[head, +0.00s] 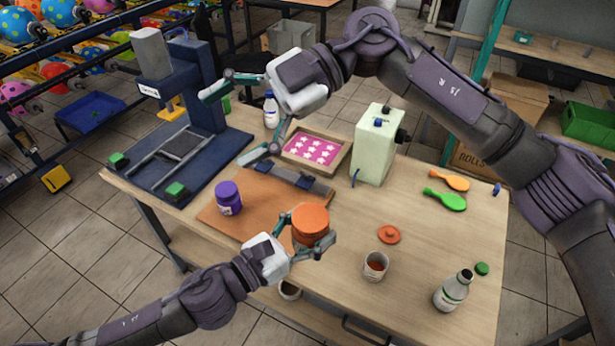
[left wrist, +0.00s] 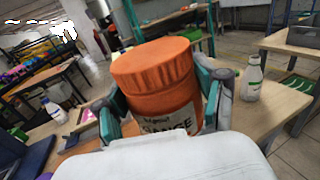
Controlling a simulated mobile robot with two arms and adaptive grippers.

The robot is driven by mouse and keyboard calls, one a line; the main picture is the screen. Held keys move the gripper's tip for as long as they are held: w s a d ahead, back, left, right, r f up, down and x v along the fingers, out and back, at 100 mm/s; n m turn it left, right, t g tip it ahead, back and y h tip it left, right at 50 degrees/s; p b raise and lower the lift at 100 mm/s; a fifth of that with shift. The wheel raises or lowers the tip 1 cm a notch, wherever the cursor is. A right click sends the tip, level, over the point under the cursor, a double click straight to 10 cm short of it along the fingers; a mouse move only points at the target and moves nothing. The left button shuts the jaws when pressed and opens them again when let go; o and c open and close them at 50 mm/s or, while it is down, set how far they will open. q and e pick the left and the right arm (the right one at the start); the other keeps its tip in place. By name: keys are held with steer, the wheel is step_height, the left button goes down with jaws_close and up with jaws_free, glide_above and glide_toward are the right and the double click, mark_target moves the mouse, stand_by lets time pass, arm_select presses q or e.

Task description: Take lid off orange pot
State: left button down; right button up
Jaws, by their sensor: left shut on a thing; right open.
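An orange pot (head: 312,236) with its orange lid (left wrist: 155,65) on is between the fingers of my left gripper (head: 308,232). The gripper is shut on its sides, over the front part of the table. In the left wrist view the pot stands nearly upright, slightly tilted, and its label (left wrist: 172,122) is partly hidden by the gripper body. My right gripper (head: 230,125) is open and empty near the back of the table, between the blue press and the pink-patterned tray, apart from the pot.
A purple pot (head: 229,198) stands on the brown board (head: 262,222). A loose orange-red lid (head: 389,234) lies near an open jar (head: 375,266). A white bottle (head: 452,292) is at front right, a pale green box (head: 376,145) behind. Table between lid and paddles (head: 445,199) is clear.

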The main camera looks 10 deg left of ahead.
step_height(320, 180, down, 7)
steer(key=s+d+m+t+h, duration=0.1)
steer(key=s+d+t+h, duration=0.15)
steer(key=h, duration=0.45)
steer(key=m+t+h, duration=0.3)
steer(key=t+h, duration=0.2)
glide_above(308, 217)
step_height(308, 217, down, 3)
steer(key=shift+s+a+f, duration=0.1)
steer(key=shift+a+f, duration=0.05)
steer(key=shift+f, duration=0.3)
step_height(308, 217, down, 8)
steer(key=shift+r, duration=0.25)
steer(key=shift+c, duration=0.2)
